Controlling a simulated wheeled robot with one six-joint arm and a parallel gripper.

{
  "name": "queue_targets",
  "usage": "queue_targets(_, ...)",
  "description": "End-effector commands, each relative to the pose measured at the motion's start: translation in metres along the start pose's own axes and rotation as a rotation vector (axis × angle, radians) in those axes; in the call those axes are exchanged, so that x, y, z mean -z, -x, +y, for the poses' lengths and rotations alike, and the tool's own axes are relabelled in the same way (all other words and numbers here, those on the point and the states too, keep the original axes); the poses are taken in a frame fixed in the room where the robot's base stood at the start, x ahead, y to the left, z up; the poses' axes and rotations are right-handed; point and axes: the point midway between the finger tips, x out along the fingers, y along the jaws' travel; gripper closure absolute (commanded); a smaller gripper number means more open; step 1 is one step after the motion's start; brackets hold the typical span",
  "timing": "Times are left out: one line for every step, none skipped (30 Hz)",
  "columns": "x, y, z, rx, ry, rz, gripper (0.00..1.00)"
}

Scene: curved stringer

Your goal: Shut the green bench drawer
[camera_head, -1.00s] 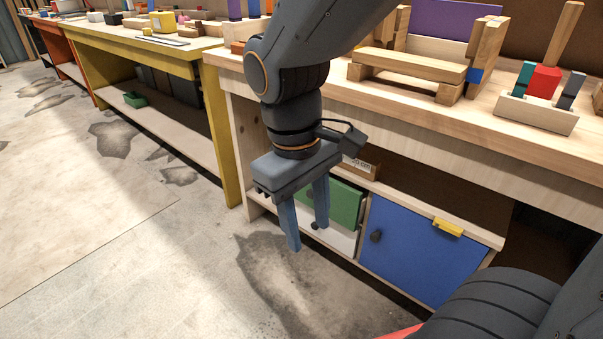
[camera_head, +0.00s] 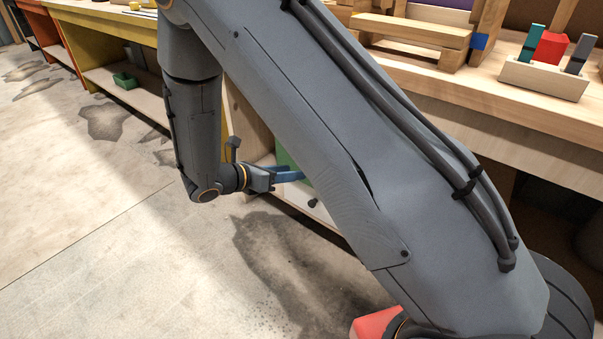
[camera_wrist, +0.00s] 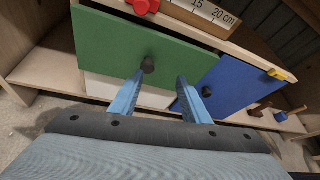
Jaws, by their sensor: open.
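The green drawer front (camera_wrist: 120,45) fills the upper left of the wrist view, with a dark round knob (camera_wrist: 148,65). It seems to stand out a little from the bench, but how far is unclear. My gripper (camera_wrist: 160,80) is open and empty, its blue fingers pointing at the drawer front. The knob shows just beyond the left fingertip; I cannot tell whether they touch. In the head view my gripper (camera_head: 292,174) is low beside the bench, and my arm hides most of the green drawer (camera_head: 284,158).
A white front (camera_wrist: 100,88) lies below the green one. A blue door (camera_wrist: 225,88) with a dark knob is to the right. A red piece (camera_wrist: 142,6) and a ruler (camera_wrist: 200,8) lie above. The floor (camera_head: 100,220) to the left is clear.

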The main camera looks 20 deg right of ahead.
Motion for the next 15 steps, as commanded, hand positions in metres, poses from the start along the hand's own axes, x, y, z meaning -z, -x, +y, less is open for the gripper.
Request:
queue_targets(0.006,-0.003,0.008,-0.015,0.034,-0.021,0.57)
queue_targets(0.009,-0.004,0.012,-0.023,0.05,-0.031,0.57)
queue_targets(0.01,-0.005,0.017,-0.032,0.067,-0.043,0.57)
queue_targets(0.011,-0.006,0.019,-0.037,0.076,-0.049,0.57)
queue_targets(0.012,-0.007,0.021,-0.041,0.083,-0.054,0.57)
queue_targets(0.013,-0.009,0.022,-0.043,0.09,-0.059,0.57)
queue_targets(0.013,-0.012,0.022,-0.044,0.092,-0.06,0.57)
queue_targets(0.013,-0.015,0.023,-0.044,0.093,-0.06,0.57)
queue_targets(0.013,-0.02,0.023,-0.043,0.093,-0.061,0.57)
queue_targets(0.012,-0.024,0.023,-0.044,0.093,-0.061,0.57)
queue_targets(0.012,-0.028,0.023,-0.043,0.093,-0.06,0.57)
queue_targets(0.012,-0.035,0.023,-0.042,0.092,-0.059,0.57)
queue_targets(0.012,-0.04,0.024,-0.042,0.092,-0.06,0.57)
queue_targets(0.011,-0.044,0.024,-0.043,0.092,-0.06,0.57)
queue_targets(0.011,-0.05,0.024,-0.042,0.092,-0.06,0.57)
